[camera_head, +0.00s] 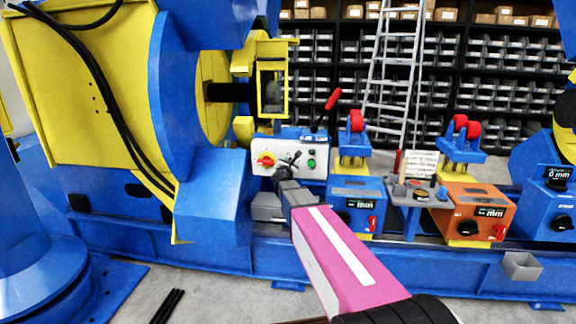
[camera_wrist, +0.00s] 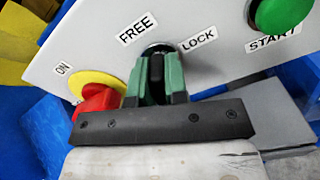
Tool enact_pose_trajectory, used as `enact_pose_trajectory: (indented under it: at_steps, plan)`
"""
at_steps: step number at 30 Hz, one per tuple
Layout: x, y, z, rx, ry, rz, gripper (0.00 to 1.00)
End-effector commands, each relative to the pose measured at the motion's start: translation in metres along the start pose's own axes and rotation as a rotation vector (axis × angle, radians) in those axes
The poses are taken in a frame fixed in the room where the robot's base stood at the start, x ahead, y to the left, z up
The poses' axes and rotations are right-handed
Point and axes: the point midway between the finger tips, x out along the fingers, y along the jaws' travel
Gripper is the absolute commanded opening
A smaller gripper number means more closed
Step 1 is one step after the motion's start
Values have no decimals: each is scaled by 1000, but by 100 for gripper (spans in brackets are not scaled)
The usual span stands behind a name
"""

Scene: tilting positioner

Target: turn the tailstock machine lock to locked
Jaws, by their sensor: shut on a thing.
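The lock knob (camera_wrist: 156,72) is a black selector on a tilted light panel, with the labels FREE (camera_wrist: 137,30) and LOCK (camera_wrist: 198,40) above it. My gripper (camera_wrist: 158,88) has its green fingers closed on both sides of the knob. The knob's ridge points roughly up in the wrist view, between the two labels; its exact setting is hard to tell. In the head view my gripper (camera_head: 284,174) reaches the front of the control box (camera_head: 262,162), and the knob is too small to make out clearly there.
A red knob on a yellow disc (camera_wrist: 98,92), marked ON, is close left of my fingers. A green START button (camera_wrist: 280,15) is to the right. A red-handled lever (camera_head: 332,99) rises above the box. A blue unit (camera_head: 357,190) stands right of it.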

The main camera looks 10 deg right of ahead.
Motion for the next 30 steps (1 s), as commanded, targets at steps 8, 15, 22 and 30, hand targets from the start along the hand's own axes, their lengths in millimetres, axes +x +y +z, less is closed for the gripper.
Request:
enact_pose_trajectory:
  at_steps: [8,15,22,30]
  plan:
    - [0,-2,0,261,0,0,0]
    - [0,-2,-1,488,0,0,0]
    - [0,-3,-1,706,0,0,0]
    - [0,-4,-2,937,0,-1,0]
